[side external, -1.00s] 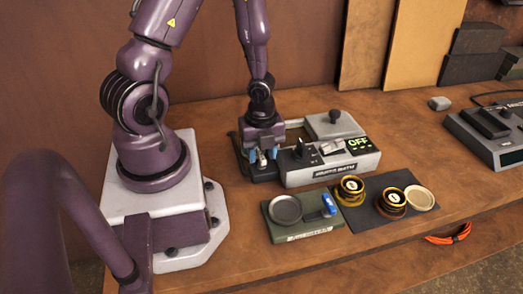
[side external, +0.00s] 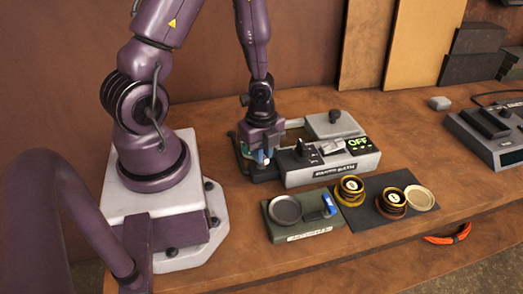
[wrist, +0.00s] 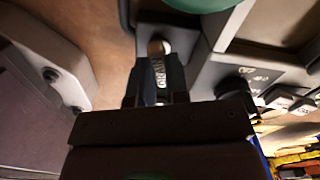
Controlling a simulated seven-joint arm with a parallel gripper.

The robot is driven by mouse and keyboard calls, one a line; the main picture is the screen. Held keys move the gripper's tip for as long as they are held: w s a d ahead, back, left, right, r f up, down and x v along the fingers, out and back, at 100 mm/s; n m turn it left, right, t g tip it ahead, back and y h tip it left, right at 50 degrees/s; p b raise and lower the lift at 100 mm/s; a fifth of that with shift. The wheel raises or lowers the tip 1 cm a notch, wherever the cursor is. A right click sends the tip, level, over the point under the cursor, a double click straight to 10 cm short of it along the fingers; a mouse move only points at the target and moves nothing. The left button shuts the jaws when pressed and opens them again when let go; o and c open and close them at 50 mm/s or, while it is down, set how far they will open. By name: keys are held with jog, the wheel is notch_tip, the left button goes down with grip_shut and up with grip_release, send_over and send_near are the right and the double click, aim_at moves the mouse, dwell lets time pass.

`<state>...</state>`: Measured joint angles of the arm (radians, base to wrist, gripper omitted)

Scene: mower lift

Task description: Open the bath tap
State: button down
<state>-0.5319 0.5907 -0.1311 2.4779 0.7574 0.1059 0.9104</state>
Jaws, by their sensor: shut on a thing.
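The bath (side external: 330,160) is a grey box with a dark knob, a switch and a display reading OFF. My gripper (side external: 262,157) points down at the bath's left end, over a low dark block. In the wrist view its dark fingers (wrist: 158,88) are shut on the tap's handle (wrist: 158,70), a narrow piece with pale lettering and a brassy end. The fingers hide the handle's sides. In the side view the gripper covers most of the tap, and I cannot tell how far it is turned.
A green scale-like block (side external: 304,232) with a round pan stands in front. Brass weights (side external: 351,188) sit on a dark mat (side external: 370,214) beside it. A lidded section (side external: 333,127) rises behind the bath. A grey console (side external: 492,135) is at the right.

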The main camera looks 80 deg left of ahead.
jog(key=n, duration=1.4)
dwell(0.7)
jog(key=c, duration=1.1)
grip_release()
notch_tip(320, 180, up, 13)
jog(key=shift+n, duration=0.3)
